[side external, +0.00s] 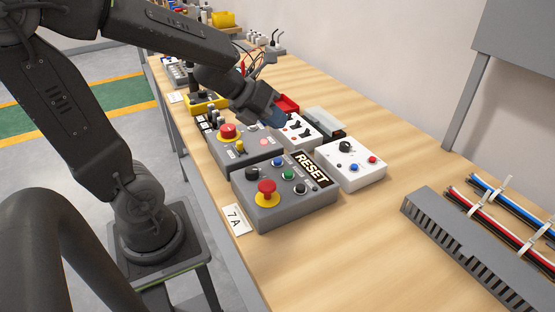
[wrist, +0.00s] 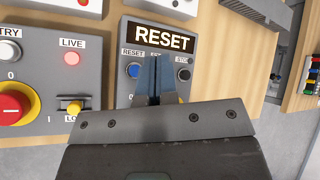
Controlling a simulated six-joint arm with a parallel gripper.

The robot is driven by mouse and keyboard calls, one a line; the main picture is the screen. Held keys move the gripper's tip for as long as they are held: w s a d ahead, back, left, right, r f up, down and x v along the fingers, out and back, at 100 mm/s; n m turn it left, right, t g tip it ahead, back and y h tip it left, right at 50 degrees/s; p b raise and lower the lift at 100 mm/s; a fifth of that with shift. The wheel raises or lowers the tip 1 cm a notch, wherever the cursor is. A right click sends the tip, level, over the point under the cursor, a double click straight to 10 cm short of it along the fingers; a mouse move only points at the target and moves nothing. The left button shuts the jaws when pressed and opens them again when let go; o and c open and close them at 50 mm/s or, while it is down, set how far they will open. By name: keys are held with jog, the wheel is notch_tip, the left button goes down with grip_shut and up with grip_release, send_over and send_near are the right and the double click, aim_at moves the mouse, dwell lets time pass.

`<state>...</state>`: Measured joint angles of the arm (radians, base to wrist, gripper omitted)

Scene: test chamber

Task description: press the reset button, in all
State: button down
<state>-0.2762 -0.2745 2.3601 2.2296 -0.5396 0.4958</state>
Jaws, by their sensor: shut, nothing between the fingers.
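The grey control box (side external: 290,207) with the black RESET display (side external: 310,169) stands near the middle of the bench. It carries a blue button (side external: 278,162), a green button (side external: 288,174), a black knob and a red mushroom button (side external: 267,187) on yellow. In the wrist view the blue button (wrist: 133,71) sits under a small RESET label. My gripper (side external: 277,118) is shut and empty, its blue fingertips (wrist: 157,58) appearing just right of that button. The fingers hide the middle of the panel. I cannot tell their exact height above it.
A second grey box (side external: 245,148) with a red mushroom button stands behind it. A grey slotted cable duct (side external: 460,240) lies further right. Bare wood lies between.

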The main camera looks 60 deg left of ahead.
aim_at(276, 159)
jog(key=shift+f, duration=3.5)
jog(key=shift+f, duration=0.1)
jog(key=shift+f, duration=0.3)
jog(key=shift+f, duration=0.5)
jog(key=shift+r, duration=0.9)
jog(key=shift+r, duration=2.55)
